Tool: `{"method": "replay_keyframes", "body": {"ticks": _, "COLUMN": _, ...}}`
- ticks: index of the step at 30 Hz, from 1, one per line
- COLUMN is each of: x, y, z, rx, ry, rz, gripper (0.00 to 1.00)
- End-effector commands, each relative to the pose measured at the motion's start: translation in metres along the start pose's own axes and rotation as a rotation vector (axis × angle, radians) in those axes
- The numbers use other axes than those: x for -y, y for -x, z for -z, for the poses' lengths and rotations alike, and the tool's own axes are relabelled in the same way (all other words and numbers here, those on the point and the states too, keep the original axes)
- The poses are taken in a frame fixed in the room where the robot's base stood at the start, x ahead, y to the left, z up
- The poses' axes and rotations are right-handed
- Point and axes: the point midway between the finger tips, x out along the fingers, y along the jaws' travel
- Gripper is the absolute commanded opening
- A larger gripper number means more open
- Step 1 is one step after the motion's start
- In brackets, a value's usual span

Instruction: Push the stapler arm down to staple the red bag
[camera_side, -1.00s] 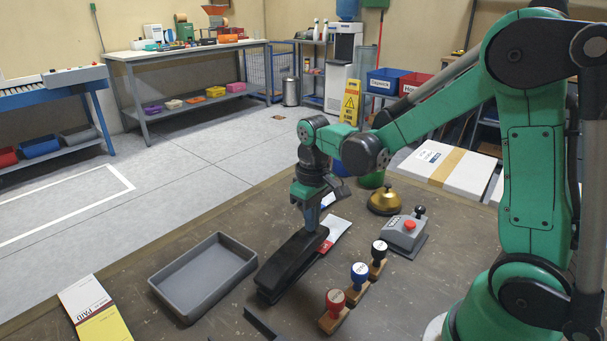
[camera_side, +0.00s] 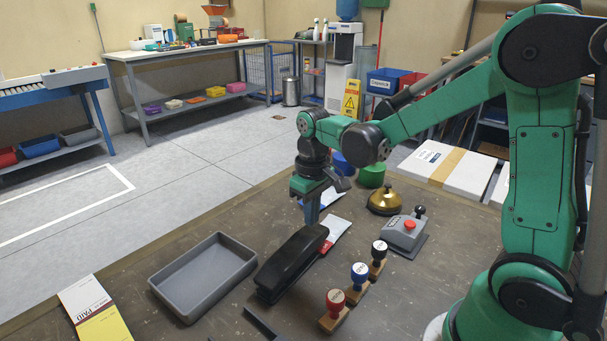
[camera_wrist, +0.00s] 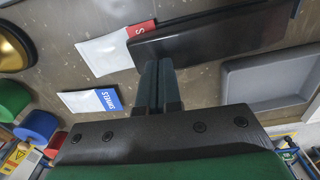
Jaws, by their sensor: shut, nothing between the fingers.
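The black stapler (camera_side: 290,262) lies on the brown table, its far end towards the red bag. The red bag (camera_side: 335,233), a pale pouch with a red label, lies with its red end at the stapler's far end; whether that end is between the jaws is hard to tell. In the wrist view the stapler (camera_wrist: 210,32) covers part of the red label beside the pale pouch (camera_wrist: 108,52). My gripper (camera_side: 311,222) is shut and empty, pointing down just above and behind the stapler's far end.
A grey tray (camera_side: 203,276) stands left of the stapler. A blue-labelled bag (camera_wrist: 92,102) lies behind. A grey box with a red button (camera_side: 408,232) and a brass bell (camera_side: 384,202) are at the right.

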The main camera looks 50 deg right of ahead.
Motion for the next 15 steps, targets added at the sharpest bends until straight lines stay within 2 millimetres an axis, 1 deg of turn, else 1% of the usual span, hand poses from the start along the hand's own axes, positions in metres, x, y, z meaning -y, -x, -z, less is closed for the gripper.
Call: {"method": "replay_keyframes", "body": {"ticks": 15, "x": 0.0, "y": 0.046, "z": 0.0, "rx": 0.0, "ry": -0.001, "rz": -0.001, "gripper": 0.0}}
